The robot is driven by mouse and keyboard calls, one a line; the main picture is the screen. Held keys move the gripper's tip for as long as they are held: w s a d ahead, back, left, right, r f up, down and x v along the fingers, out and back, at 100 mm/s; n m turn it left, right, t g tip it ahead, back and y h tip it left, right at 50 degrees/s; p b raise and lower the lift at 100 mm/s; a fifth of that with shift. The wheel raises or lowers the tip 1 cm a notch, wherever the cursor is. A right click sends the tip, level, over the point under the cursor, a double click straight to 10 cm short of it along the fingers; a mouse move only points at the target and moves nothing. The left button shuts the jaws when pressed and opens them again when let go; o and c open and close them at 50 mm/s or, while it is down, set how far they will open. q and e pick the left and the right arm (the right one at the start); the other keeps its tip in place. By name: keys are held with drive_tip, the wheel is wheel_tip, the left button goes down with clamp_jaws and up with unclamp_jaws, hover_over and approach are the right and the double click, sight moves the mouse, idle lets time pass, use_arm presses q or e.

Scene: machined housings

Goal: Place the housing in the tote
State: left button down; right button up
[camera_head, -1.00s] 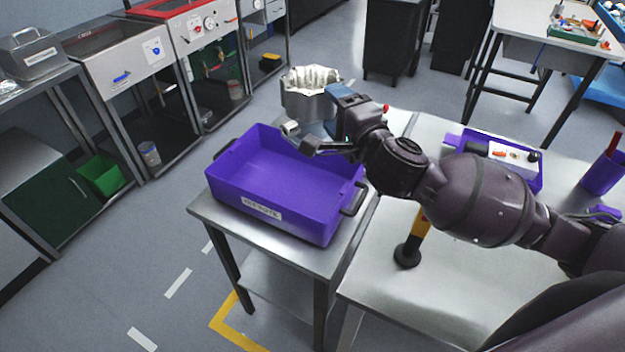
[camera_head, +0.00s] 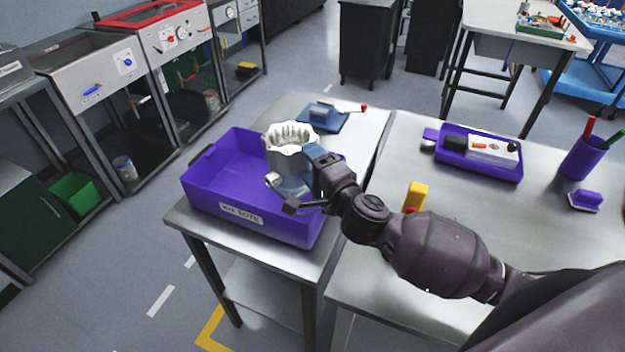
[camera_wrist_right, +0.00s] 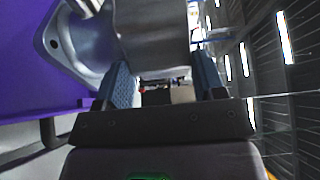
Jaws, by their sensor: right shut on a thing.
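The housing (camera_head: 290,143) is a silver machined part with a toothed round rim. It is upright at the right side of the purple tote (camera_head: 205,187), over the tote's inside. I cannot tell whether its lower part touches the tote floor. My right gripper (camera_head: 306,180) is shut on the housing's side. In the right wrist view the housing (camera_wrist_right: 150,35) sits between the two blue-padded fingers (camera_wrist_right: 165,85), with the tote's purple wall (camera_wrist_right: 40,90) at left. My left gripper is not in view.
The tote stands on a small metal table (camera_head: 185,213). A blue device with a red-knobbed lever (camera_head: 325,117) stands behind it. The right-hand bench (camera_head: 395,285) holds a purple tray (camera_head: 452,160), a pen cup (camera_head: 583,160) and a yellow-handled object (camera_head: 415,197).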

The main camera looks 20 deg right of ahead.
wheel_tip(320, 180, down, 4)
drive_tip(key=shift+r+b, duration=0.15)
drive_tip(key=shift+b, duration=0.45)
drive_tip(key=shift+f, duration=0.65)
drive_tip(key=o, duration=1.5)
drive_tip(key=shift+f, duration=0.1)
drive_tip(key=shift+o, duration=0.2)
